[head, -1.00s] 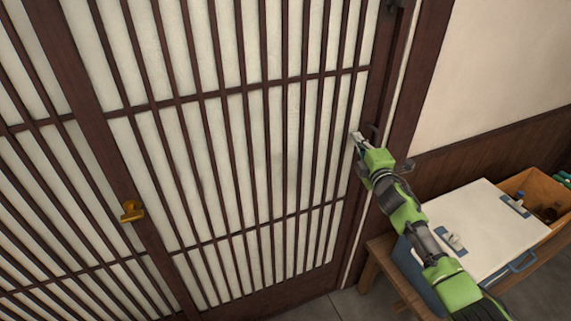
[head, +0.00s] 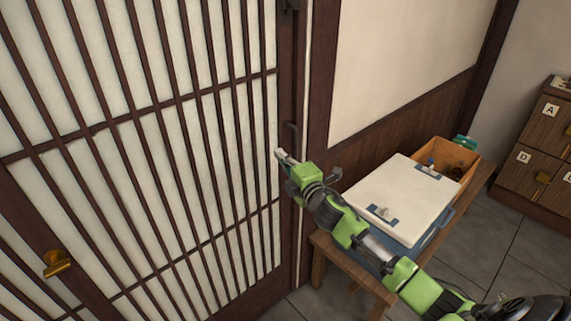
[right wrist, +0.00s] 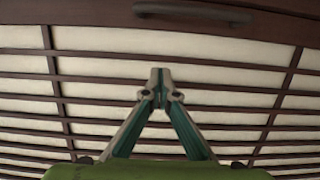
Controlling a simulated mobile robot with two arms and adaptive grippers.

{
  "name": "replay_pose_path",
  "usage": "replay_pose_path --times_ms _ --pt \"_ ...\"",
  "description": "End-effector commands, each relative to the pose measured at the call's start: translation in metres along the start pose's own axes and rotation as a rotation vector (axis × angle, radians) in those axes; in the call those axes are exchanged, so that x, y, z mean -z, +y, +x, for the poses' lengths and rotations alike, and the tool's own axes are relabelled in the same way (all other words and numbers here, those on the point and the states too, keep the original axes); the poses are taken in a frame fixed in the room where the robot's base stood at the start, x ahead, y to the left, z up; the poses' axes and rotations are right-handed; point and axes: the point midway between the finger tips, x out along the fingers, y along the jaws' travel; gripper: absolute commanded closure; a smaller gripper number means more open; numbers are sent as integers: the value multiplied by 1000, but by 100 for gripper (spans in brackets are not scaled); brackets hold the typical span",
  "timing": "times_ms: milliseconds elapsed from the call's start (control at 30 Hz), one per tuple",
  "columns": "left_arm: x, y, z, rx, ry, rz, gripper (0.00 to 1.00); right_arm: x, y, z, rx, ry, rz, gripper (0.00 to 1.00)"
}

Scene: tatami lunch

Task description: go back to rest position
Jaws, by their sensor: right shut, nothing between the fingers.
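My right gripper (head: 281,155) is in front of the right edge of a wooden lattice sliding door (head: 150,150), close to a dark vertical handle (head: 291,140). In the right wrist view my right gripper (right wrist: 160,72) has its fingertips together with nothing between them. The dark handle (right wrist: 193,14) shows at the top of that view, apart from the fingertips. My left gripper is in neither view.
A wooden bench (head: 330,246) to the right of the door bears a blue cooler with a white lid (head: 400,190) and an orange-brown box (head: 428,150). A lettered wooden cabinet (head: 540,150) stands at the far right. A brass handle (head: 57,263) is at lower left.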

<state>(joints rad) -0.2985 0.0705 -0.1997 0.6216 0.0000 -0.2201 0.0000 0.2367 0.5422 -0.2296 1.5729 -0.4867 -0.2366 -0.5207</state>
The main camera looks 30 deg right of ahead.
Motion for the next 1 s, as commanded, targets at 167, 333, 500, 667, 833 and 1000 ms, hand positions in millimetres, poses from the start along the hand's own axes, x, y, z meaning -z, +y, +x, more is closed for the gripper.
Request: replay_pose_path --times_ms 167,333,500,667,833,1000 --pt "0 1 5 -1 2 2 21 1 -2 -22 0 2 -1 100" --pt "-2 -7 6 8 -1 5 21 0 0 -30 0 1 0 100" --pt "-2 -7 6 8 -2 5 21 0 -4 -31 6 -2 5 100" --pt "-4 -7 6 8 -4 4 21 -7 -58 -36 95 -29 85 100" --pt "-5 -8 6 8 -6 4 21 -16 -177 -66 287 -106 263 100" --pt "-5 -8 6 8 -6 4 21 -16 -296 -122 480 -209 445 100"
